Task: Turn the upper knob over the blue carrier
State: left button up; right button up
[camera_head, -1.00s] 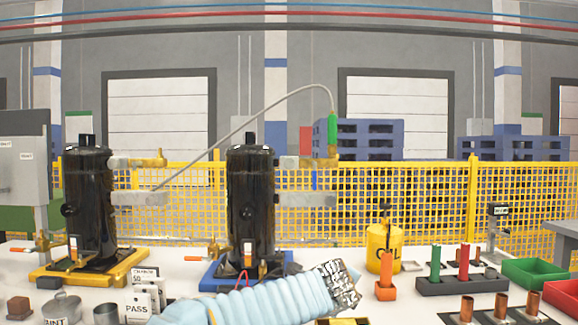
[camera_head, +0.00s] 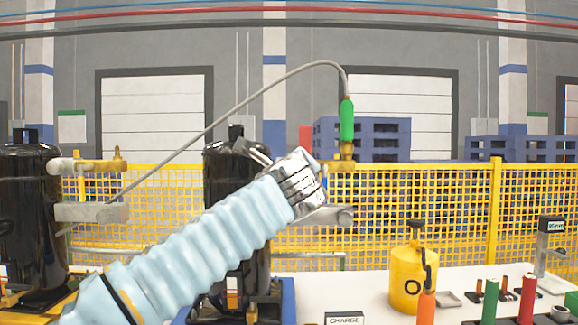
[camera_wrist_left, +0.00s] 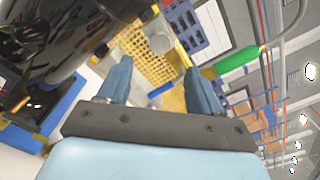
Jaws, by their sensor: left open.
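The dark compressor (camera_head: 222,168) stands on the blue carrier (camera_head: 288,300), partly hidden by my left arm. The upper brass valve (camera_head: 345,164) is at the right end of its upper pipe, below a green hose fitting (camera_head: 347,120); a separate knob is too small to make out. My left gripper (camera_head: 305,182) is in front of the compressor's right side, just left of this valve. In the left wrist view its two fingers (camera_wrist_left: 156,80) are apart, with brass-coloured metal near the right finger; contact cannot be told. The green fitting (camera_wrist_left: 238,60) is beyond that finger. My right gripper is out of view.
A grey hose (camera_head: 230,110) arches from the left compressor (camera_head: 28,210) to the green fitting. A yellow oil can (camera_head: 408,280) and a charge sign (camera_head: 344,318) stand on the white table. A yellow mesh fence (camera_head: 440,215) runs behind.

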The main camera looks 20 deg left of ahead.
pick_arm(q)
jog(key=p+x, duration=0.3)
jog(key=x, duration=0.7)
jog(key=shift+w, duration=0.2)
jog(key=shift+f, duration=0.1)
jog(key=c, duration=1.1)
jog(key=shift+o, duration=0.2)
